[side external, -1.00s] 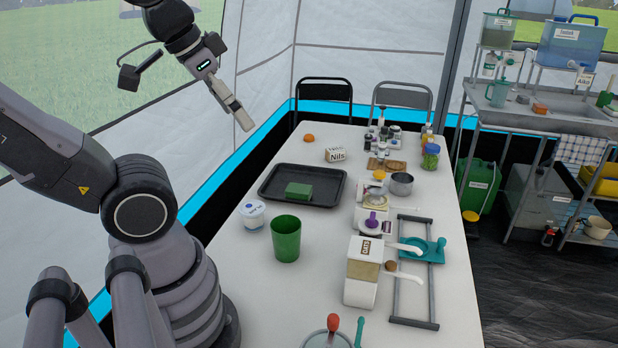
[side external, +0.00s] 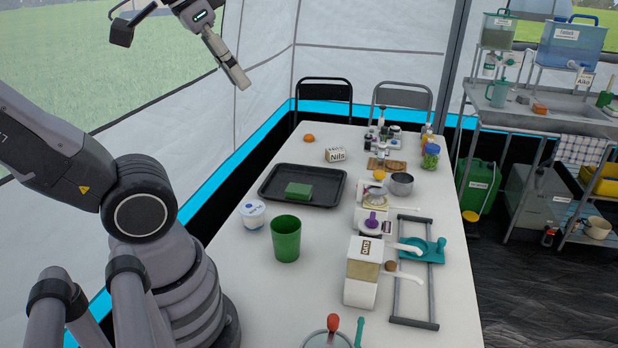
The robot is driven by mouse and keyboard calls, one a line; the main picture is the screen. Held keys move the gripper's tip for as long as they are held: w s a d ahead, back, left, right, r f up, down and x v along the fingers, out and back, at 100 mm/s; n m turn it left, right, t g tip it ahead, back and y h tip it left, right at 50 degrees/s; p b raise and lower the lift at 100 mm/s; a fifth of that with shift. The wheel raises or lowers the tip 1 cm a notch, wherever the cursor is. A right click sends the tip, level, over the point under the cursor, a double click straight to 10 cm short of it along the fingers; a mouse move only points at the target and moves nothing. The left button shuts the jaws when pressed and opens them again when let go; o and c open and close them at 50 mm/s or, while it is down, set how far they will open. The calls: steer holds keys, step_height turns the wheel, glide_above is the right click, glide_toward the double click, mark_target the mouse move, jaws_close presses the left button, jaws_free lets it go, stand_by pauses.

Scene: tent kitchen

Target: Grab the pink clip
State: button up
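I cannot make out a pink clip anywhere in the side external view. Small items at the far end of the table are too small to tell apart. My gripper (side external: 241,80) is high in the air, above and to the left of the dark tray, well clear of the table. It is seen from the side, so I cannot tell whether its fingers are open or shut. I see nothing hanging from it.
Several bottles (side external: 384,135) crowd the far end. Chairs (side external: 322,84) stand behind.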

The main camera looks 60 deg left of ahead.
steer(key=w+d+r+m+t+h, duration=0.1)
steer(key=w+d+r+t, duration=0.1)
steer(key=w, duration=0.5)
steer(key=w+d+r+t+h, duration=0.1)
steer(key=w+r+t+h, duration=0.15)
steer(key=w, duration=0.55)
steer(key=w+a+n+t+y, duration=0.1)
steer(key=w+a+n+y, duration=0.15)
steer(key=w+a, duration=0.45)
steer(key=w+a+n+t+y, duration=0.2)
steer(key=w+a+y, duration=0.2)
steer(key=w, duration=0.5)
steer(key=w+a+f+n+g+y, duration=0.2)
steer(key=a+f+n+g+y, duration=0.15)
steer(key=a+f, duration=0.45)
step_height(320, 180, down, 34)
steer(key=a, duration=0.2)
steer(key=shift+y, duration=0.25)
steer(key=x, duration=1.3)
steer(key=shift+w+d+f, duration=0.1)
steer(key=shift+w+d, duration=0.05)
steer(key=shift+w, duration=0.35)
jaws_close()
